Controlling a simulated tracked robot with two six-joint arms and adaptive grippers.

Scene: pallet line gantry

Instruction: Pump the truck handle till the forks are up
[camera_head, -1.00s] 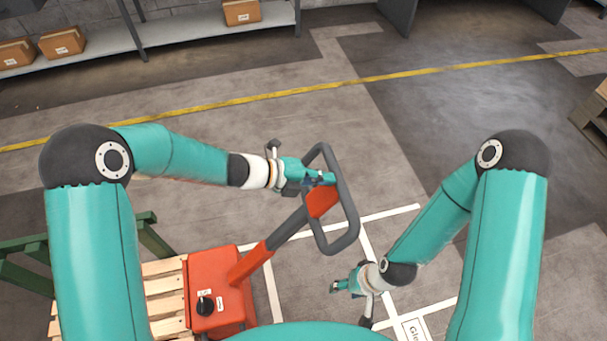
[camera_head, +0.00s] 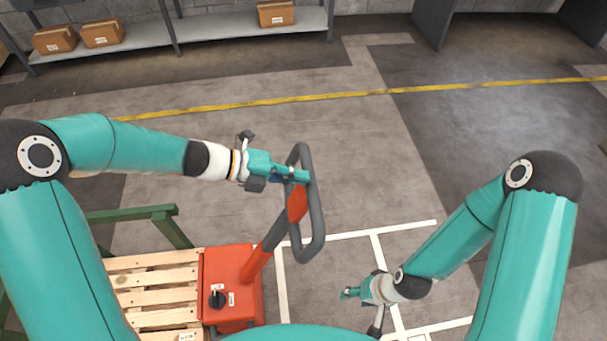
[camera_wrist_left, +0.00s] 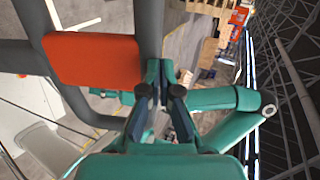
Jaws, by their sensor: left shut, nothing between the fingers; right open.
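The pallet truck has a red body (camera_head: 226,270) with a black knob on top, at the lower left of the head view. Its shaft rises to a grey loop handle (camera_head: 318,220) with a red plate (camera_head: 297,203). The handle leans to the right of the body. My left gripper (camera_head: 304,176) is shut and empty at the loop's upper part. In the left wrist view its fingers (camera_wrist_left: 160,80) are close against the grey bar, beside the red plate (camera_wrist_left: 95,60); touching cannot be told. My right gripper (camera_head: 346,293) is open, low and right of the handle. The forks are hidden.
A wooden pallet (camera_head: 155,285) lies left of the truck body, with a green frame (camera_head: 130,213) behind it. White floor lines (camera_head: 375,229) run right of the truck. A shelf (camera_head: 220,25) with cardboard boxes stands at the back. The floor between is clear.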

